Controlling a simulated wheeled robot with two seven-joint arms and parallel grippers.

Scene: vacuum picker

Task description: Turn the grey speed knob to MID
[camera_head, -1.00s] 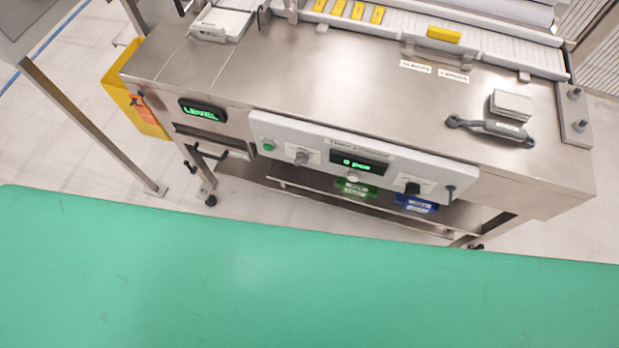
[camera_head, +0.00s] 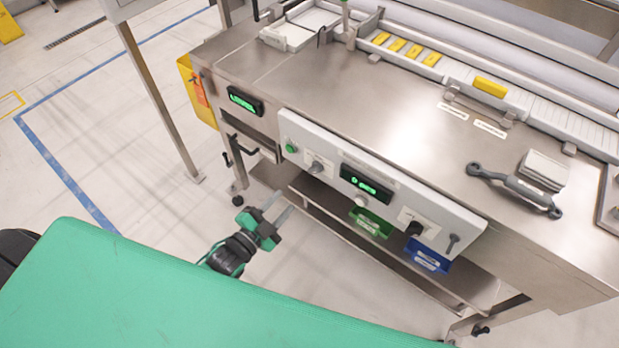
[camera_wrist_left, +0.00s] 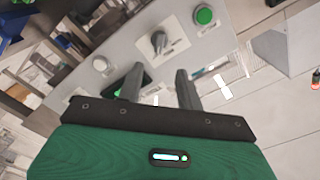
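The grey speed knob (camera_head: 316,167) sits on a white label plate on the front panel (camera_head: 395,180), just right of the green button. It also shows in the left wrist view (camera_wrist_left: 159,40), above my fingers. My left gripper (camera_head: 279,207) is low in front of the panel, apart from the knob, down and to the left of it. In the left wrist view its two fingers (camera_wrist_left: 159,75) stand apart with nothing between them. The label's lettering is too small to read. My right gripper is not in view.
A green button (camera_head: 291,148) and a lit display (camera_head: 366,181) flank the knob. A black knob (camera_head: 413,229) is farther right. My green-covered body fills the lower left.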

